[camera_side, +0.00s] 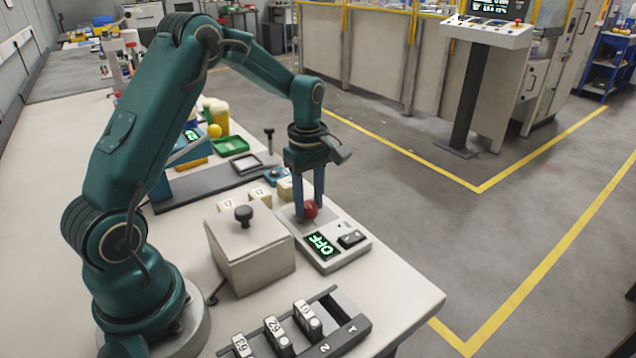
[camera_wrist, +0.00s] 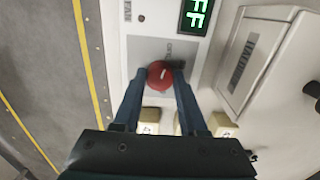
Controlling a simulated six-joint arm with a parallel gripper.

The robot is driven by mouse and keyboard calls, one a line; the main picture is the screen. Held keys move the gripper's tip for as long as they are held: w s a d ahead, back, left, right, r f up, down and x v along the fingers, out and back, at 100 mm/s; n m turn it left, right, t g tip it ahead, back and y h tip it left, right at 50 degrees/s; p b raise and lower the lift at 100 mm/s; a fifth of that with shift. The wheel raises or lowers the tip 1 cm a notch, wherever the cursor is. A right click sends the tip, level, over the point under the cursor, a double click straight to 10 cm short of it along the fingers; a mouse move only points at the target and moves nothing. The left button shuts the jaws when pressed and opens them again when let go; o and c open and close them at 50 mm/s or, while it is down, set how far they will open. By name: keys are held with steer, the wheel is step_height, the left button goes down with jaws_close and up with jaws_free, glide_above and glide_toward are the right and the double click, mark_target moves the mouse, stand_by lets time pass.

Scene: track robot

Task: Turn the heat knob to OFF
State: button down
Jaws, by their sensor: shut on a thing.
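The heat knob is a round red knob (camera_side: 311,209) on a light grey control panel (camera_side: 345,259) near the table's right edge. In the wrist view the red knob (camera_wrist: 160,74) shows a short white mark on its top. My gripper (camera_side: 308,212) points down from above, with its two blue fingers closed around the knob. In the wrist view the gripper (camera_wrist: 160,76) has one fingertip on each side of it. A green display (camera_side: 322,245) on the panel reads OFF; the wrist view shows only part of the display (camera_wrist: 196,14). Small lettering near the knob is too blurred to read.
A grey box (camera_side: 251,262) with a black-knobbed lid stands left of the panel. A dark rocker switch (camera_side: 351,238) sits beside the display. A rack (camera_side: 346,335) with numbered pieces lies in front. Small cream blocks (camera_side: 260,195) and a green tray (camera_side: 230,145) are behind.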

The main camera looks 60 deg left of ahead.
mark_target(310, 204)
stand_by(0.3)
steer(key=shift+c, duration=2.3)
jaws_free()
steer(key=shift+r, duration=2.6)
steer(key=shift+d, duration=0.1)
